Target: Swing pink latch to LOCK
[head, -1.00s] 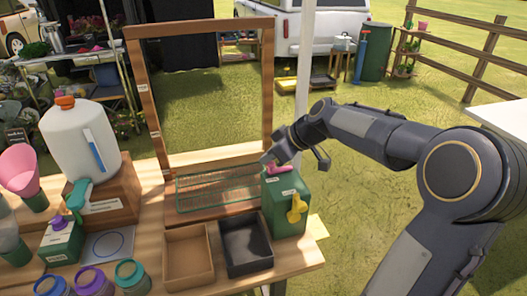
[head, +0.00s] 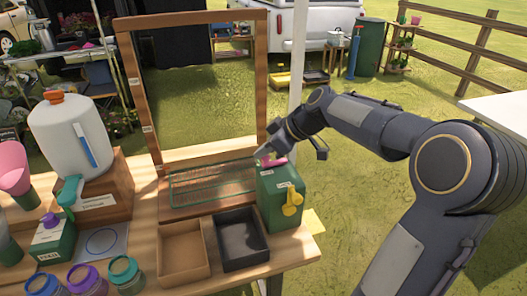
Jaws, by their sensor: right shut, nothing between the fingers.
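The pink latch (head: 273,162) lies on top of a green box (head: 281,204) at the table's right end. A white label shows on the box, but its words are too small to read. My right gripper (head: 262,155) is shut and empty, with its fingertips at the latch's left end. I cannot tell whether they touch the latch. A yellow knob (head: 292,203) is on the box's front. My left gripper is not in view.
A wooden frame (head: 146,128) stands behind the box. A tan tray (head: 184,255) and a black tray (head: 242,240) lie to its left. A white jug (head: 70,140) and several jars stand further left. Grass is open to the right.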

